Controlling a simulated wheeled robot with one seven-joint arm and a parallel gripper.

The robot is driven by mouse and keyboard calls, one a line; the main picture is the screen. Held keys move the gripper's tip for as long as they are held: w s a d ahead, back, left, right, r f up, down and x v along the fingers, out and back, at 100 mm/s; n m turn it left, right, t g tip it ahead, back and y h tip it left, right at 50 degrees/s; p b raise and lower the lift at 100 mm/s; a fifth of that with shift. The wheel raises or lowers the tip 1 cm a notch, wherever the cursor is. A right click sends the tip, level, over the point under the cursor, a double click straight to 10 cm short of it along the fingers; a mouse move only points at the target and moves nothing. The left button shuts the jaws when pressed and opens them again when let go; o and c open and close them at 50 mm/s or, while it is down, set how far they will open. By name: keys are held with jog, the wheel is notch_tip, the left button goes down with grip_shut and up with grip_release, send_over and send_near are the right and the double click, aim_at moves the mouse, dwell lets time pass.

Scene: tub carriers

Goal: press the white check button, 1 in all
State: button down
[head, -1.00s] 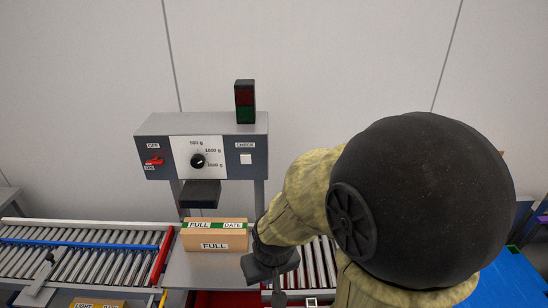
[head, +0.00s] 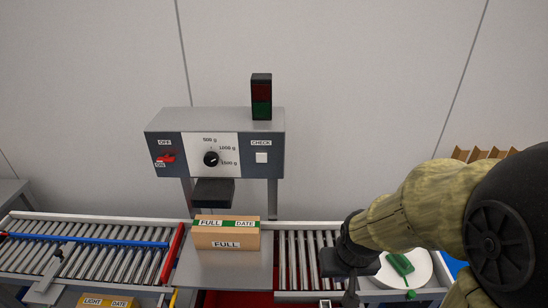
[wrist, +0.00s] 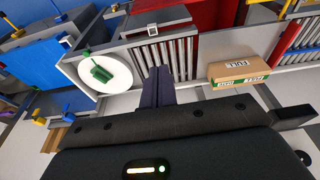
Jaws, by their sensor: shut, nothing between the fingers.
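The white check button (head: 261,157) is a small white square under the CHECK label, at the right of the grey control box's (head: 218,119) dark front panel in the head view. My gripper (head: 349,296) is below and to the right of the button, over the right-hand rollers, well apart from it. In the wrist view my gripper's dark fingers (wrist: 157,84) are together with nothing between them. The button does not show in the wrist view.
A cardboard box (head: 227,233) marked FULL stands on the plate below the control box, and also shows in the wrist view (wrist: 238,70). A round white dish (head: 421,268) holds a green object (head: 400,264). A red-green lamp (head: 261,97) tops the control box.

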aim_at(262, 158)
jog(key=shift+w, duration=0.1)
jog(key=w+a+f+n+t+y+p, duration=0.1)
jog(key=w+a+t+y, duration=0.15)
jog(key=w+a, duration=0.45)
jog(key=w+a+f+t+y+p, duration=0.15)
jog(key=w+t, duration=0.25)
jog(key=w, duration=0.6)
jog(key=w+a+r+m+t+y+p, duration=0.1)
jog(key=w+a+r+m+t+y, duration=0.3)
jog(key=a+r+t+y, duration=0.2)
notch_tip(262, 158, up, 3)
jog(key=a+y, duration=0.2)
jog(key=y, duration=0.1)
jog(key=shift+a+y+p, duration=0.2)
jog(key=shift+y+p, duration=0.1)
jog(key=shift+y, duration=0.1)
jog(key=shift+w+r, duration=0.1)
jog(key=shift+w+d+p, duration=0.15)
jog(key=shift+w+p, duration=0.25)
jog(key=shift+w, duration=3.9)
